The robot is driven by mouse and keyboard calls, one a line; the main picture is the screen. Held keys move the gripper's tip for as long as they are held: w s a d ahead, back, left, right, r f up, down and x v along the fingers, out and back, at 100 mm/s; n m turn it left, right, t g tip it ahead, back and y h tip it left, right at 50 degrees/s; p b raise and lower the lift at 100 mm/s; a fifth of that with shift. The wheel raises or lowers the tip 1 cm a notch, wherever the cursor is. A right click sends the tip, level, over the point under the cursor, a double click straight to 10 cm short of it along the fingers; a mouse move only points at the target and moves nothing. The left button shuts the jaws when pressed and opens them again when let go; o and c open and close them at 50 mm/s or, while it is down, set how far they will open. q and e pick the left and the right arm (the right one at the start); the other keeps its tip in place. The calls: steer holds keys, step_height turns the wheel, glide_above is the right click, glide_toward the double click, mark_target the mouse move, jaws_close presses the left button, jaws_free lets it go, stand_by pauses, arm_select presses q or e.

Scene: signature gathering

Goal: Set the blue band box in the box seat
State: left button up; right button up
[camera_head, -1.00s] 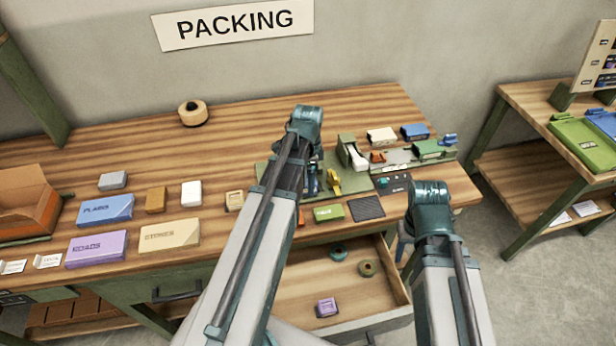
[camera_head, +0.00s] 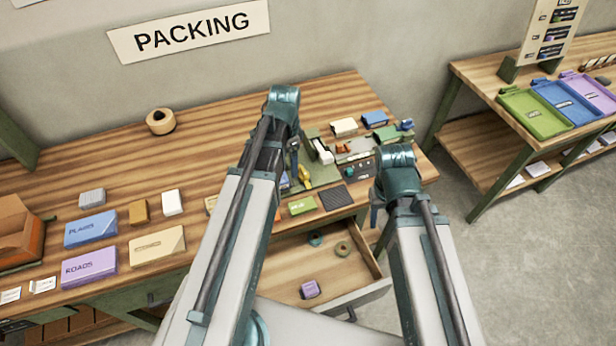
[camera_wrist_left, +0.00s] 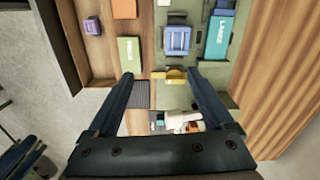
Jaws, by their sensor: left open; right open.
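A blue box-shaped piece with raised bands (camera_wrist_left: 178,40) lies on the green fixture (camera_wrist_left: 178,18) in the left wrist view. I cannot tell surely whether it is the blue band box, or which part is the box seat. My left gripper (camera_wrist_left: 160,75) is open and empty, pointing down over the fixture. A yellow part (camera_wrist_left: 175,75) shows between its fingertips. In the head view my left arm hides much of the fixture. Only a small part of my right gripper (camera_head: 374,215) shows beside its arm, and its fingertips are hidden.
A teal labelled box (camera_wrist_left: 218,38) lies right of the blue piece; a green box (camera_wrist_left: 130,55) lies left. The open drawer (camera_head: 345,290) holds a purple box (camera_head: 310,289). Blue (camera_head: 90,228) and purple (camera_head: 89,266) cartons lie at left. A side table with trays (camera_head: 535,113) stands right.

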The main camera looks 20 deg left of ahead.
arm_select(q)
steer(key=s+d+n, duration=0.3)
steer(key=s+d, duration=0.3)
steer(key=d, duration=0.2)
steer(key=s+d+n+y, duration=0.1)
steer(key=s+d+n, duration=0.1)
steer(key=s+d, duration=0.3)
steer(key=d, duration=0.4)
steer(key=shift+s+n, duration=0.35)
steer(key=shift+n, duration=0.05)
